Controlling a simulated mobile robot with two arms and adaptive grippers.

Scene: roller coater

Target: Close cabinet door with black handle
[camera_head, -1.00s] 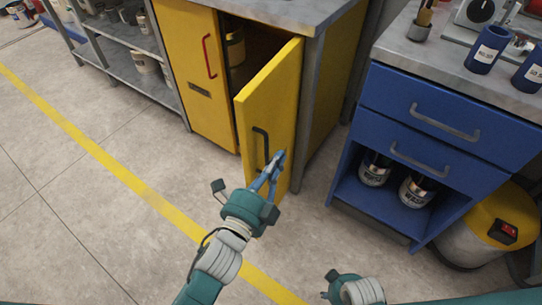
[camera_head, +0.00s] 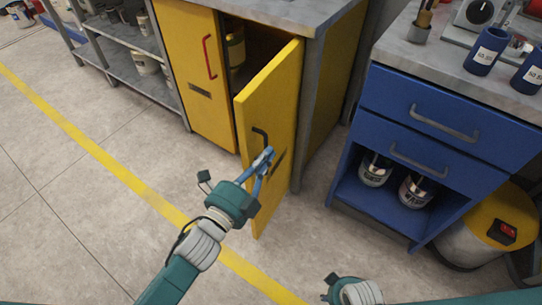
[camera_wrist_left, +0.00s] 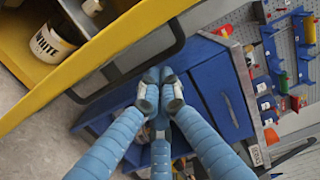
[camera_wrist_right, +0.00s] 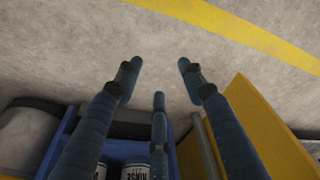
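The yellow cabinet door (camera_head: 272,95) with the black handle (camera_head: 261,133) stands open, swung out from its cabinet. My left gripper (camera_head: 264,158) is at the door's outer face, over the lower part of the handle, which it hides. In the left wrist view the fingertips of that gripper (camera_wrist_left: 160,78) are together beside the dark handle bar (camera_wrist_left: 120,68); I see nothing clearly held between them. My right gripper is low in the head view, mostly cut off; in the right wrist view its fingers (camera_wrist_right: 158,75) are spread and empty above the floor.
The other yellow door, with a red handle (camera_head: 209,57), is closed. A can (camera_head: 235,48) stands inside the open cabinet. A blue drawer cabinet (camera_head: 430,125) with cans below stands to the right. Floor in front of the door is clear.

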